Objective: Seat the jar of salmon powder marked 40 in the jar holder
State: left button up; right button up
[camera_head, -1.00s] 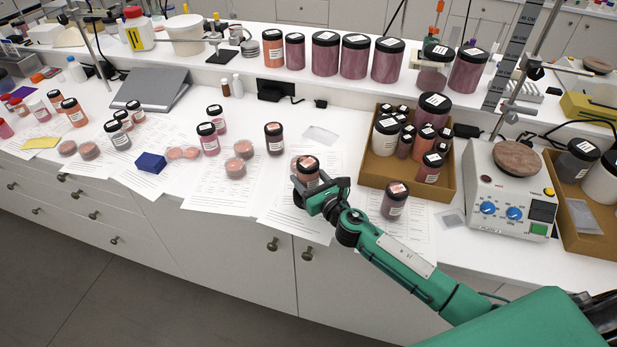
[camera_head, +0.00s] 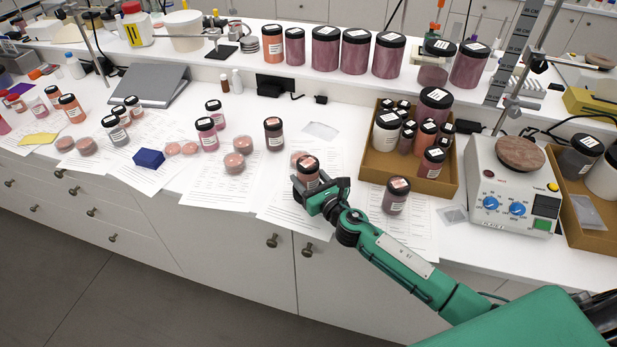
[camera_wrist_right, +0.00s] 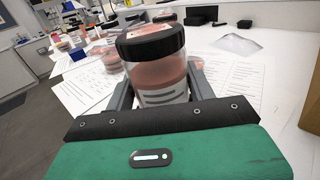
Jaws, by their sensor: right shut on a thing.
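My right gripper (camera_head: 318,190) is shut on a jar (camera_head: 307,167) near the front edge of the bench. The jar has a black lid with a pale label and salmon-pink powder behind clear walls. It stands roughly upright between the fingers in the right wrist view (camera_wrist_right: 158,75); its number is not readable. I cannot tell whether its base touches the bench. A similar dark-lidded jar (camera_head: 396,197) stands to its right on paper. I cannot make out which thing is the jar holder. My left gripper is not in view.
A cardboard tray (camera_head: 449,185) packed with jars stands right of the gripper, beside a white hotplate (camera_head: 512,190). Pink pucks (camera_head: 234,163) and a dark jar (camera_head: 274,134) are to the left. Large jars line the raised shelf (camera_head: 340,82) behind. Papers cover the bench front.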

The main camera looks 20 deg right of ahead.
jog(key=shift+f+b, duration=0.65)
jog(key=shift+f, duration=0.15)
jog(key=o, duration=1.1)
jog(key=shift+o, duration=0.2)
jog(key=shift+s, duration=0.1)
jog(key=b+v, duration=0.2)
jog(key=v, duration=1)
jog(key=shift+s+f+b, duration=0.1)
jog(key=shift+b, duration=0.25)
jog(key=shift+s+d, duration=0.2)
jog(key=shift+s, duration=0.5)
